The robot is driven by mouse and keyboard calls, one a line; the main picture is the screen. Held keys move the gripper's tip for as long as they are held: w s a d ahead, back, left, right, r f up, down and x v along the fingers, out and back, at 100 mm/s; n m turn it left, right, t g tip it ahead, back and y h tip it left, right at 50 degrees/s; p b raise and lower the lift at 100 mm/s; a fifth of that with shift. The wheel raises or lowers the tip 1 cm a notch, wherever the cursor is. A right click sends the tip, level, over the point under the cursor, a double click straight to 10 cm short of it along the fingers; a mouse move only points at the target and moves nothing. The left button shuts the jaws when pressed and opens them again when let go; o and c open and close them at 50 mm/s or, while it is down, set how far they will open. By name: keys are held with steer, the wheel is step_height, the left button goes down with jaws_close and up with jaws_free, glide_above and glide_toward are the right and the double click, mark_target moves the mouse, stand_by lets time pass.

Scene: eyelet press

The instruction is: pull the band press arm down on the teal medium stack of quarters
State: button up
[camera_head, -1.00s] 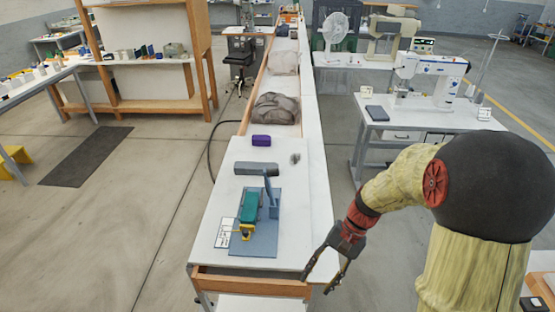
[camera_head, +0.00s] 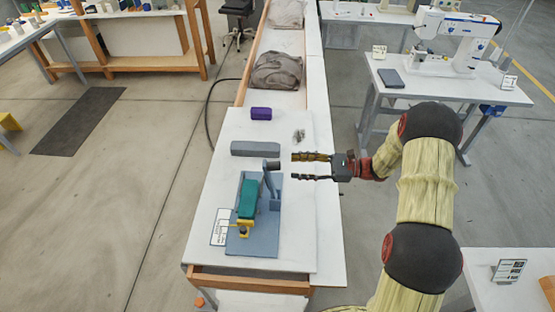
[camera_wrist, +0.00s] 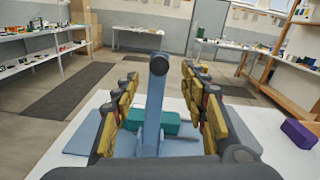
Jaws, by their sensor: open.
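The band press has a blue-grey base (camera_head: 265,235) on the white bench. Its arm (camera_head: 267,182) stands raised, with a dark round knob (camera_head: 271,165) at the top.
A grey bar (camera_head: 255,149) and a purple block (camera_head: 261,113) lie beyond the press. A small grey pile (camera_head: 299,136) lies right of the bar. A printed card (camera_head: 220,227) is left of the base. Grey bundles (camera_head: 278,72) sit farther along the bench.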

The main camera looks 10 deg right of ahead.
mark_target(276, 166)
steer(key=shift+w+a, duration=0.2)
steer(key=shift+a, duration=1.1)
steer(key=shift+w+a, duration=0.25)
steer(key=shift+a, duration=1.1)
steer(key=shift+w+a, duration=0.2)
steer(key=shift+a, duration=1.1)
steer(key=c, duration=0.3)
steer(key=c, duration=0.8)
jaws_close()
